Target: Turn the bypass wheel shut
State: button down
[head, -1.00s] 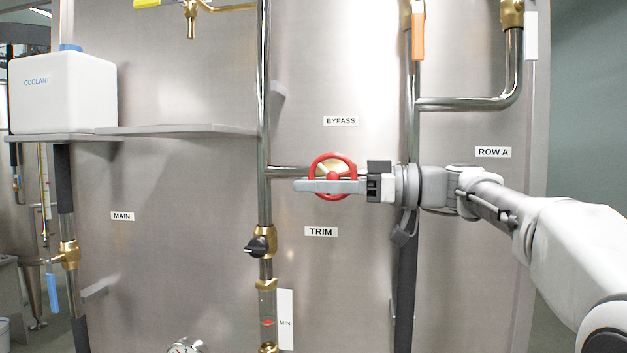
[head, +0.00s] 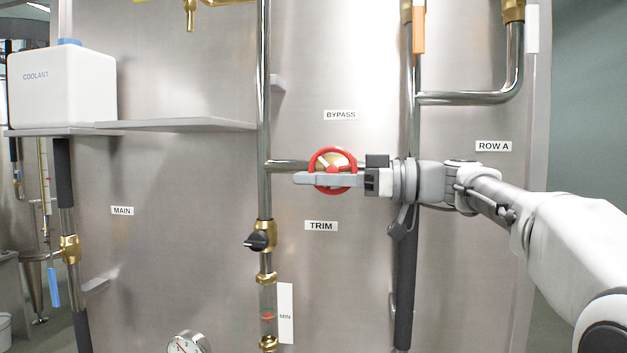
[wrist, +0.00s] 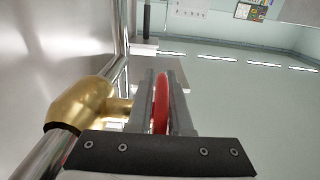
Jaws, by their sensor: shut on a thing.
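The bypass wheel (head: 333,151) is a small red handwheel on a brass valve, just below the BYPASS label (head: 341,115) in the head view. My gripper (head: 310,179) reaches it from the right, its fingers lying across the lower half of the wheel. In the wrist view the red rim (wrist: 161,100) stands edge-on between the two fingers, and my gripper (wrist: 160,85) is shut on it. The brass valve body (wrist: 85,105) is to the left of the fingers on its pipe. The fingers hide part of the wheel's hub and spokes in the head view.
A black knob (head: 258,241) sits on the vertical pipe below left, near the TRIM label (head: 321,226). A dark-sleeved pipe (head: 406,290) runs down behind my wrist. A white coolant jug (head: 62,88) stands on a shelf (head: 180,125) at left.

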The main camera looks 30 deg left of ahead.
jog(key=shift+f+y+b, duration=0.2)
jog(key=shift+y+b, duration=0.1)
jog(key=shift+b, duration=0.45)
jog(key=y+b, duration=0.1)
jog(key=b, duration=0.3)
jog(key=shift+g, duration=0.3)
jog(key=y+b, duration=0.2)
jog(key=b, duration=0.3)
jog(key=shift+r+g, duration=0.2)
jog(key=shift+g, duration=0.1)
jog(key=y+b, duration=0.1)
jog(key=b, duration=0.2)
jog(key=r+g+y+b, duration=0.1)
jog(key=y+b, duration=0.1)
jog(key=b, duration=0.1)
jog(key=shift+r+y+b, duration=0.15)
jog(key=shift+y+b, duration=0.15)
jog(key=shift+b, duration=0.05)
jog(key=shift+w+r+y+b, duration=0.1)
jog(key=shift+r+y+b, duration=0.4)
jog(key=shift+y+b, duration=0.65)
jog(key=shift+r+b, duration=0.1)
jog(key=shift+b, duration=0.2)
jog(key=c, duration=0.8)
grip_release()
jog(key=shift+c, duration=0.2)
jog(key=shift+d, duration=0.1)
